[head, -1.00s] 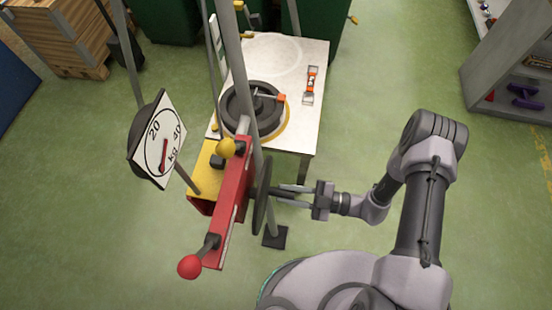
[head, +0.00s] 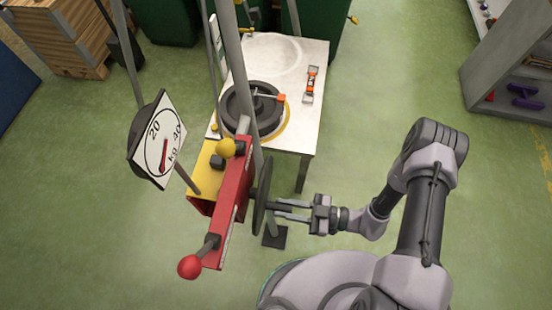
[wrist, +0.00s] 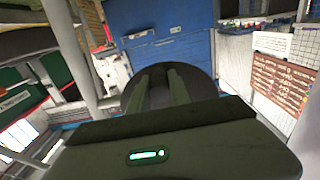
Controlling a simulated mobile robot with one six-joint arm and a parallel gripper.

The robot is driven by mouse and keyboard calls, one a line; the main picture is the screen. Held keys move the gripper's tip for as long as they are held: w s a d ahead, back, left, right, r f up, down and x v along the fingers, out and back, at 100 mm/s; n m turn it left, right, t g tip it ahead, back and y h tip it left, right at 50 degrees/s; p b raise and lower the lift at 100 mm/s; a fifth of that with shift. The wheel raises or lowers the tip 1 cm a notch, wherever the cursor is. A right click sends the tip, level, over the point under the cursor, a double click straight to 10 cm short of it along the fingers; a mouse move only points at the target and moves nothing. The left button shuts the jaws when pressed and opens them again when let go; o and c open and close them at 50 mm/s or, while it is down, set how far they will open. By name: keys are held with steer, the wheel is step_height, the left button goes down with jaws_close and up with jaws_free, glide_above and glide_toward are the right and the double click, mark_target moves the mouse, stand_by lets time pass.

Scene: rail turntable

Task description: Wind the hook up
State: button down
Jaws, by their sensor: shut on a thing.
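A dark hand wheel (head: 262,195) stands edge-on at the right side of a red winch frame (head: 229,213). My gripper (head: 274,208) reaches it from the right and is shut on the wheel's handle, which is mostly hidden between the fingers. In the wrist view the wheel (wrist: 195,77) is a dark disc behind my fingers (wrist: 157,82). A black round weight (head: 238,105) sits on the white table (head: 309,130) inside a yellow ring, with a small orange piece (head: 281,97) at its right. I cannot make out the hook clearly.
A kg dial (head: 163,143) with a red needle hangs left of the winch. Levers end in a yellow ball (head: 226,147) and a red ball (head: 189,266). Grey poles rise close by. An orange-and-grey tool (head: 310,85) lies on the table.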

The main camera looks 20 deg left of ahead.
steer(key=shift+s+m, duration=0.3)
steer(key=shift+s+d+r+m, duration=0.15)
steer(key=shift+s+d+m, duration=0.05)
steer(key=shift+s+m, duration=0.55)
steer(key=shift+s+d+r+m, duration=0.15)
steer(key=shift+s+m, duration=0.4)
steer(key=shift+m, duration=0.4)
steer(key=c, duration=1)
jaws_free()
steer(key=v, duration=0.8)
